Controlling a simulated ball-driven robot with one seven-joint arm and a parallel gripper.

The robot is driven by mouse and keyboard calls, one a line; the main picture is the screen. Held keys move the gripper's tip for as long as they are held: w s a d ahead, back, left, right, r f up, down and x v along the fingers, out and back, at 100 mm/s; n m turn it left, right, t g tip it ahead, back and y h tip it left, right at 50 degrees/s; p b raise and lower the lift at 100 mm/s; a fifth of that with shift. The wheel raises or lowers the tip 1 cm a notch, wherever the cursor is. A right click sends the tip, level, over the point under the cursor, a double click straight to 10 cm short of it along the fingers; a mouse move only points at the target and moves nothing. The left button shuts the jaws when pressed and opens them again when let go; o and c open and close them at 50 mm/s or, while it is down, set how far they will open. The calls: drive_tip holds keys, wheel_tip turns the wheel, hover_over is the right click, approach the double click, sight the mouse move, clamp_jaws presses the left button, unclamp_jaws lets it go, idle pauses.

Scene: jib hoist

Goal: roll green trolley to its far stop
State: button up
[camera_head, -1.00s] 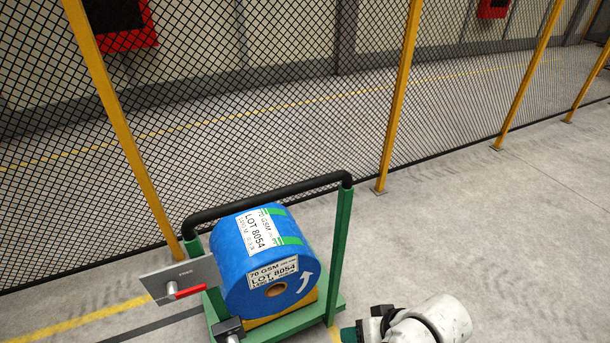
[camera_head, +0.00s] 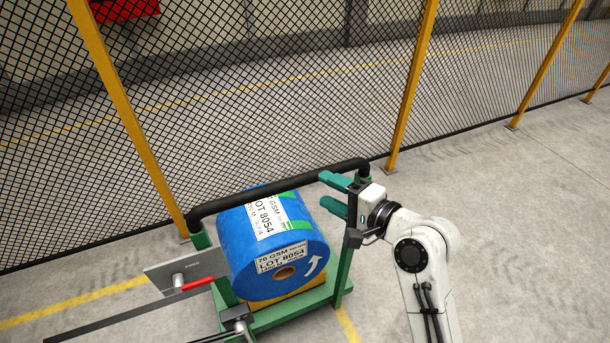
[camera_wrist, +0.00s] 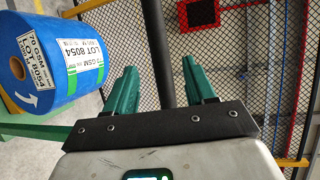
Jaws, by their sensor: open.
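The green trolley (camera_head: 270,318) has a black handle bar (camera_head: 270,190) across uprights and carries a blue roll (camera_head: 262,250) labelled LOT 8054. My gripper (camera_head: 326,191) is open, its two green fingers pointing left over the right-hand upright, just below the bar's right end. In the wrist view, a dark bar (camera_wrist: 165,60) shows in the gap between my open fingers (camera_wrist: 163,85), with the blue roll (camera_wrist: 55,60) to the left. I cannot tell whether the fingers touch the bar or upright. No far stop is recognisable.
A plate with a red-handled lever (camera_head: 190,284) stands left of the roll. A black mesh fence with yellow posts (camera_head: 410,90) runs behind the trolley. Grey floor (camera_head: 520,220) is clear at right. A yellow floor line (camera_head: 60,302) passes at lower left.

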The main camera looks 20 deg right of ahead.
sight(310, 182)
drive_tip(key=p+x, duration=0.1)
drive_tip(key=x, duration=0.7)
drive_tip(key=shift+a, duration=0.1)
drive_tip(key=shift+c, duration=0.5)
drive_tip(key=shift+s, duration=0.1)
clamp_jaws()
